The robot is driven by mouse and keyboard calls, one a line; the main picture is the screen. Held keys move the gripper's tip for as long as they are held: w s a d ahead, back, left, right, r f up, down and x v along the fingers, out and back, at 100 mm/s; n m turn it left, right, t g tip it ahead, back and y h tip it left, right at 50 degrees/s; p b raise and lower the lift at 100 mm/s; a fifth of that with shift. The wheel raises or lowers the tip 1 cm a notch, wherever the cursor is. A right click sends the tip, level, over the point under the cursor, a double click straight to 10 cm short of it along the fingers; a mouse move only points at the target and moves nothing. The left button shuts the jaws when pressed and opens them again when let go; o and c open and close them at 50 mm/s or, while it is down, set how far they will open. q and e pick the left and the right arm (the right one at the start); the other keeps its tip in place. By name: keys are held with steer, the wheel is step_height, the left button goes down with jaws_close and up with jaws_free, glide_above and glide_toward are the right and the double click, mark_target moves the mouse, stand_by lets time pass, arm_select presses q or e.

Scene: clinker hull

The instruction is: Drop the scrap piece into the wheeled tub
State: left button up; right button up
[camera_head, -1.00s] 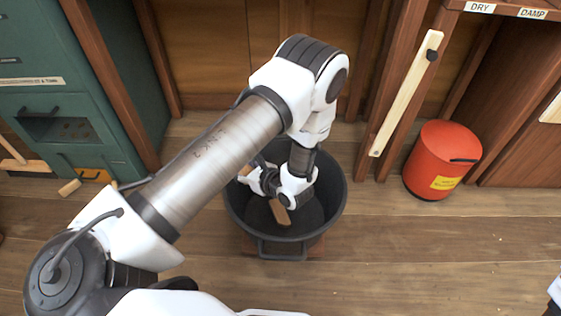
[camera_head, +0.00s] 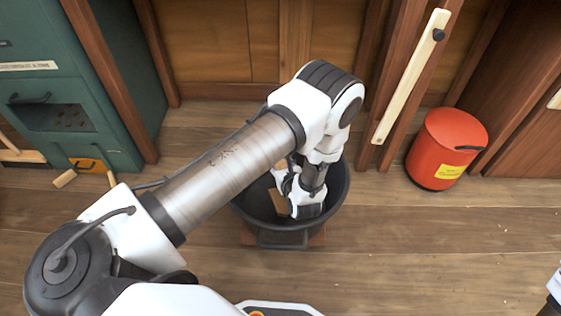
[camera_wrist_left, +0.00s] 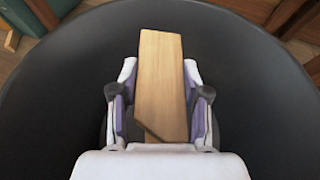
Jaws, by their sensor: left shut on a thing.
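The scrap piece (camera_wrist_left: 161,70) is a flat, light-brown wooden board with a slanted cut near my wrist. My left gripper (camera_wrist_left: 160,92) is shut on it, with a finger against each side. In the head view, the left gripper (camera_head: 284,186) and the scrap piece (camera_head: 278,203) are over the opening of the black wheeled tub (camera_head: 338,203). The tub's dark inside (camera_wrist_left: 60,95) surrounds the board in the left wrist view. My forearm and wrist cover part of the tub. I cannot tell how far the board is above the tub's floor.
A red lidded bin (camera_head: 447,145) stands to the right of the tub. A green cabinet (camera_head: 85,110) stands at the left, with small wooden pieces on the floor before it. Wooden posts and a panelled wall are behind.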

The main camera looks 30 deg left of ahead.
arm_select(q)
steer(key=o, duration=1.3)
steer(key=shift+r, duration=0.1)
steer(key=shift+c, duration=0.2)
step_height(320, 180, up, 10)
